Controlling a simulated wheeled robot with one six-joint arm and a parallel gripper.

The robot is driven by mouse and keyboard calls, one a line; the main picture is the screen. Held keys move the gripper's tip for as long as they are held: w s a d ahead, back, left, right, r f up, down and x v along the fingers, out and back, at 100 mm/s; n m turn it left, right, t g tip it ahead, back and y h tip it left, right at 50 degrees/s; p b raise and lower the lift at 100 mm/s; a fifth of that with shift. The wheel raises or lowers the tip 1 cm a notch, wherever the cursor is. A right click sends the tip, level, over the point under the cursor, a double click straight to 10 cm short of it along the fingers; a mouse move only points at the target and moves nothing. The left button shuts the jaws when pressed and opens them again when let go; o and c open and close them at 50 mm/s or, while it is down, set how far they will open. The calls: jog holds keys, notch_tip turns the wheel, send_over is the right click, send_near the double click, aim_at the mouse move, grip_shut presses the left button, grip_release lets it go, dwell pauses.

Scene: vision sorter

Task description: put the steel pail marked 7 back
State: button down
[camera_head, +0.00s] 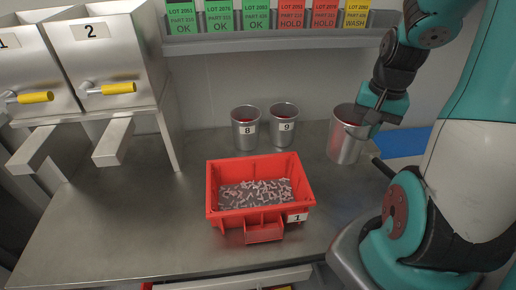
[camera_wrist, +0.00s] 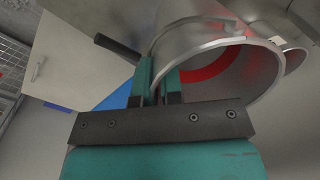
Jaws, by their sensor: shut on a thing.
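A steel pail (camera_head: 343,147) is upright at the right of the bench in the head view. Its number is not visible; pails 8 and 9 stand apart, to its left. My gripper (camera_head: 374,117) is at the right side of its rim. In the wrist view my gripper (camera_wrist: 158,82) is shut on the wall of the pail (camera_wrist: 262,50), one finger inside and one outside. Red shows inside the pail. I cannot tell whether its base touches the bench.
Pail 8 (camera_head: 245,138) and pail 9 (camera_head: 282,136) stand at the back. A red bin marked 1 (camera_head: 212,196) holds small pale pieces. Hoppers 1 and 2 (camera_head: 105,60) are at left. A card shelf (camera_head: 260,46) hangs above. A blue strip (camera_head: 402,144) lies right.

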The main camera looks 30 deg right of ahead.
jog(key=w+a+p, duration=0.2)
jog(key=w+a, duration=0.2)
jog(key=w, duration=0.4)
jog(key=w+a+p, duration=0.2)
jog(key=w+a, duration=0.3)
jog(key=w, duration=0.4)
jog(key=shift+f+p, duration=1.1)
jog(key=shift+f, duration=4.7)
jog(key=shift+f, duration=0.1)
jog(key=c, duration=1.3)
grip_release()
jog(key=shift+o, duration=0.2)
